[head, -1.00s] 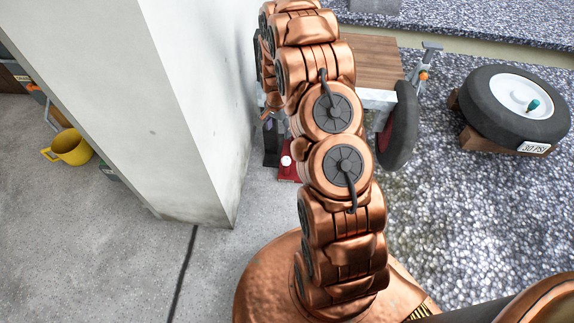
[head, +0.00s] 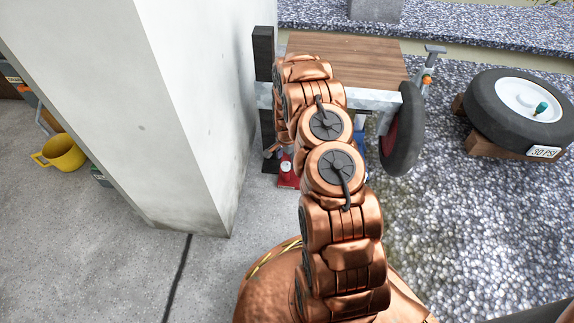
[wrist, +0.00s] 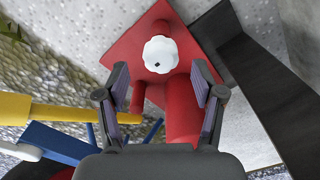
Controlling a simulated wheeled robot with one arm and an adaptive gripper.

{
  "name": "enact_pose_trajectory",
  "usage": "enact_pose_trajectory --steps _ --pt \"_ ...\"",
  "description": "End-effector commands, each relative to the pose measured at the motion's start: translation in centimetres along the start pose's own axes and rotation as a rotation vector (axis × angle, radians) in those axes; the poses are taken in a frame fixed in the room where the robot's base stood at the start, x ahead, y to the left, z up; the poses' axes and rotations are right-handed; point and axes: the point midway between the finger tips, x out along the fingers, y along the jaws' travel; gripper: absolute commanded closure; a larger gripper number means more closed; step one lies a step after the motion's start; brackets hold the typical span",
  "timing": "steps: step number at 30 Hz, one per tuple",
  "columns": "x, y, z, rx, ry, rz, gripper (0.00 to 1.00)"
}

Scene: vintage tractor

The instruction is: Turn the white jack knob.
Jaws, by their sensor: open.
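The white jack knob (wrist: 160,54) is a scalloped round knob with a small dark spot on its face. It sits above the red base plate of the jack (wrist: 122,50), beside a thick red tube (wrist: 183,120). My gripper (wrist: 161,74) is open and empty, with one finger on each side below the knob in the wrist view. The knob lies just beyond the fingertips; I cannot tell the exact gap. In the head view the knob (head: 286,167) is a small white spot on the red jack (head: 287,181). My gripper is hidden there behind my arm.
A black post (wrist: 255,85) stands close right of the jack. A yellow bar (wrist: 55,108) and blue frame (wrist: 45,140) lie left. In the head view, a white pillar (head: 185,110), a wood-topped trailer (head: 345,55) and its wheel (head: 402,135) surround the area.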

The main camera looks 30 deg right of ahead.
Motion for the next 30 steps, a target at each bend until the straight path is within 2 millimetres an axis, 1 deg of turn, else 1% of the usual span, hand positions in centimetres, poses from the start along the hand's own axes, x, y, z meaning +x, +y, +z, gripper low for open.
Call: enact_pose_trajectory --steps 1,3,6,15,30 --pt "1.1 0.1 0.1 0.000 -0.001 0.002 0.32" --pt "2.0 0.1 0.1 0.000 -0.001 0.002 0.32" --pt "2.8 0.0 0.0 -0.001 -0.001 0.002 0.32" --pt "2.9 0.0 0.0 -0.001 0.000 0.000 0.32" --pt "3.0 0.0 0.0 0.000 0.000 0.001 0.84"
